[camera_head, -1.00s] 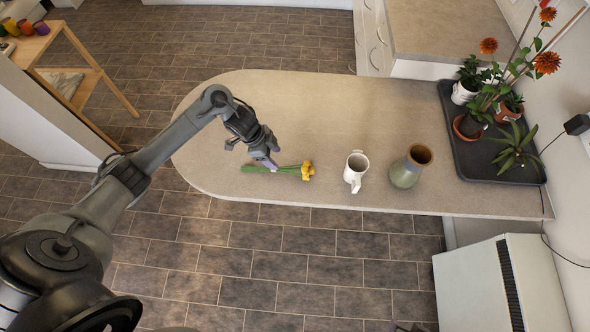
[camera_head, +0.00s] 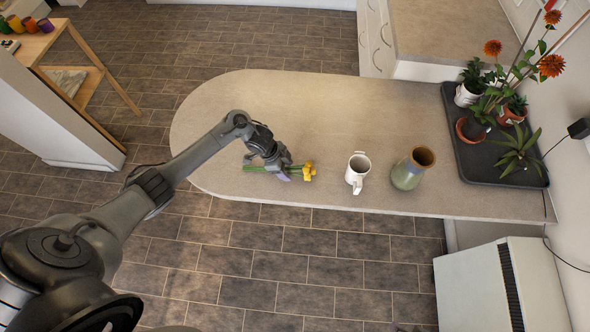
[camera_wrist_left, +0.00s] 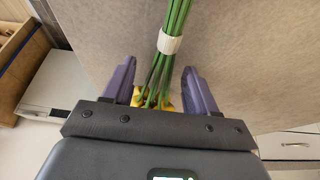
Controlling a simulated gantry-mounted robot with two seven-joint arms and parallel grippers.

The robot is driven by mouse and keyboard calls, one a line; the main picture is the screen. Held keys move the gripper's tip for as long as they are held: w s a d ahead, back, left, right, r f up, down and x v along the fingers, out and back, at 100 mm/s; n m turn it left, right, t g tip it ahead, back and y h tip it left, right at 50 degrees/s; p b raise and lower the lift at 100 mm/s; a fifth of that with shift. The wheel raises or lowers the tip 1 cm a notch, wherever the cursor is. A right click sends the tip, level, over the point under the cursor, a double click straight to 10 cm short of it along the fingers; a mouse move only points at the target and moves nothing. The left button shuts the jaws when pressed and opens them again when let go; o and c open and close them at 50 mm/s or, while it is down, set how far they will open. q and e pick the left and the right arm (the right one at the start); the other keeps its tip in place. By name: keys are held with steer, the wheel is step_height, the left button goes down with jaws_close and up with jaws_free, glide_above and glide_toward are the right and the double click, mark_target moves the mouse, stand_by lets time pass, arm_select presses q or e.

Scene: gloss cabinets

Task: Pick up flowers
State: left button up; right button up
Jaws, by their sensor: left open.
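The flowers (camera_head: 309,171) lie on the counter, with yellow heads to the right and green stems to the left. My left gripper (camera_head: 286,174) is open, low over the stems close behind the heads. In the left wrist view the green stems (camera_wrist_left: 179,20), bound by a white band (camera_wrist_left: 169,44), run between the two open purple-grey fingers of my left gripper (camera_wrist_left: 160,85). Yellow petals show partly behind the gripper body there. I cannot tell if the fingers touch the stems. My right gripper is not in view.
A white mug (camera_head: 357,172) stands right of the flowers, and a green-brown vase (camera_head: 411,170) stands beyond it. A dark tray (camera_head: 477,162) with potted plants is at the counter's right end. The counter (camera_head: 300,110) behind the flowers is clear.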

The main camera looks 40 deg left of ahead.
arm_select(q)
jaws_close()
stand_by(0.3)
steer(key=shift+r, duration=0.15)
